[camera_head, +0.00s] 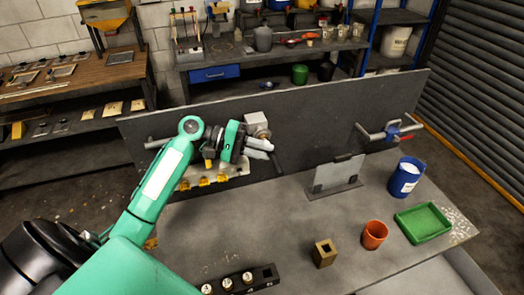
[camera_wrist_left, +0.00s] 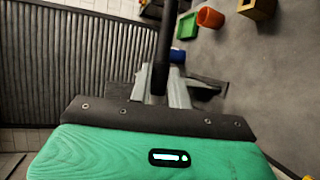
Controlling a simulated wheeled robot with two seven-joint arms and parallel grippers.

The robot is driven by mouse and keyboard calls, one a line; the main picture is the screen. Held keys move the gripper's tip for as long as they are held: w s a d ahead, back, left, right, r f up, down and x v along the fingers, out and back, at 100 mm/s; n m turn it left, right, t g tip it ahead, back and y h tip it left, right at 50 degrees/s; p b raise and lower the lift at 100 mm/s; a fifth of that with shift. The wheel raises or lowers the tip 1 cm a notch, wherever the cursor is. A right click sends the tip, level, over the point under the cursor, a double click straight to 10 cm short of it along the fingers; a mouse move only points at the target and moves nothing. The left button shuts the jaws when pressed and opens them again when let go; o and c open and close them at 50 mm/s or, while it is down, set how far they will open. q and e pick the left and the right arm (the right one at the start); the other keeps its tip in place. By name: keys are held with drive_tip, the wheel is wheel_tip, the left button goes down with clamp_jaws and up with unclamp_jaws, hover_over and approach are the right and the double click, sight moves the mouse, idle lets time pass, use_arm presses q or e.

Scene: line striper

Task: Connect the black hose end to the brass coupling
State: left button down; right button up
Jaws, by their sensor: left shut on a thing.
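My left gripper (camera_head: 268,146) is at the front of the grey upright panel, above the back left of the workbench. In the left wrist view its pale fingers (camera_wrist_left: 178,92) are closed around a black hose end (camera_wrist_left: 163,45), a dark round length running up between them. In the head view a thin dark length (camera_head: 278,165) shows beside the fingertips, probably the same hose. A pale manifold block (camera_head: 232,170) with several brass-yellow fittings (camera_head: 205,182) sits below and left of the gripper, partly covered by the wrist. I cannot tell which fitting is the brass coupling. My right gripper is not in view.
A grey plate on a stand (camera_head: 338,175), a blue can (camera_head: 404,177), a green tray (camera_head: 423,222), an orange cup (camera_head: 374,235) and a brass-coloured block with a square hole (camera_head: 324,253) stand on the bench. A black rack (camera_head: 240,282) is at the front. The bench middle is clear.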

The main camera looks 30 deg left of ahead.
use_arm(q)
drive_tip(key=shift+w+a+r, duration=0.15)
drive_tip(key=shift+w+a, duration=0.5)
drive_tip(key=shift+a, duration=0.1)
idle(2.0)
drive_tip(key=c, duration=1.2)
unclamp_jaws()
drive_tip(key=shift+c, duration=0.2)
drive_tip(key=o, duration=0.3)
drive_tip(key=shift+f, duration=0.2)
drive_tip(key=shift+o, duration=0.2)
drive_tip(key=shift+a, duration=0.15)
